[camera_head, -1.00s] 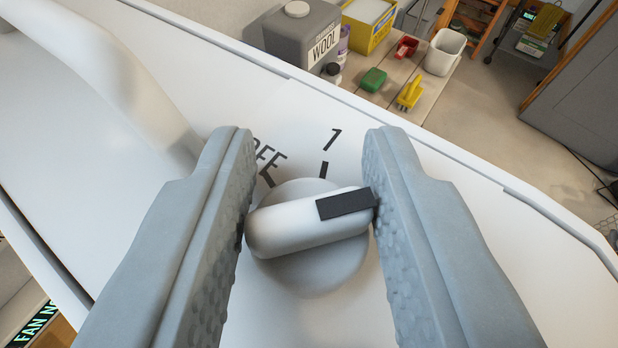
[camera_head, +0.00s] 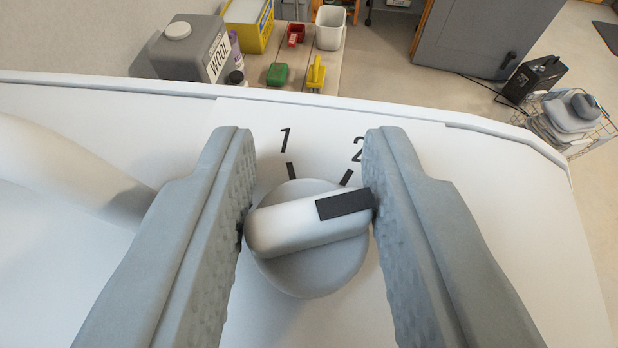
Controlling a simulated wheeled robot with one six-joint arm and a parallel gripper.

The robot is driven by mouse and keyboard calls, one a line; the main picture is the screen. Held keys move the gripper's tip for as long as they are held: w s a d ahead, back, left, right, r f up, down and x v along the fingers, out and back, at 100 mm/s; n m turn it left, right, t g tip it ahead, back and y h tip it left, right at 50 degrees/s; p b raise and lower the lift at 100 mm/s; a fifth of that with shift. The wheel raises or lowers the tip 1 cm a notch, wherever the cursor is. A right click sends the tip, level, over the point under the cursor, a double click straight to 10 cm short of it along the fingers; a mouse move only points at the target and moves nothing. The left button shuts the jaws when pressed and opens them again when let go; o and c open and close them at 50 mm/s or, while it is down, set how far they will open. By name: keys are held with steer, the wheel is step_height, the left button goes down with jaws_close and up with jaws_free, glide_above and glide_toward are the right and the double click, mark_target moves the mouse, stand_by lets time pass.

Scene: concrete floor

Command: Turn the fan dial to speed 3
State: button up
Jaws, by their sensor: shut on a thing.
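The fan dial (camera_head: 305,275) is a round pale knob with a raised bar handle (camera_head: 285,229) across it. A black pointer stripe (camera_head: 345,204) marks the handle's right end. My gripper (camera_head: 308,215) is shut on this handle, one finger at each end. The pointer lies clockwise past the "2" mark (camera_head: 346,177), against the right finger. The "1" mark (camera_head: 291,171) stands above the dial. The "2" numeral is partly covered by the right finger. No "3" is visible, and the panel behind that finger is hidden.
The white fan panel (camera_head: 500,210) is clear to the right. A curved white part (camera_head: 65,175) rises at the left. Beyond the panel edge are a grey WOOL container (camera_head: 188,50), a small table with boxes, a grey cabinet (camera_head: 480,38) and a wire basket (camera_head: 572,122).

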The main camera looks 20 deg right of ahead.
stand_by(0.4)
steer(key=o, duration=1)
steer(key=shift+c, duration=0.2)
steer(key=shift+s, duration=0.1)
steer(key=v, duration=1.7)
steer(key=shift+s+a+r, duration=0.1)
steer(key=s+d+f+n+t+y, duration=0.1)
steer(key=s+f+n+t+y, duration=0.4)
steer(key=s+f, duration=2.7)
steer(key=shift+s+d+y, duration=0.35)
steer(key=shift+y, duration=0.05)
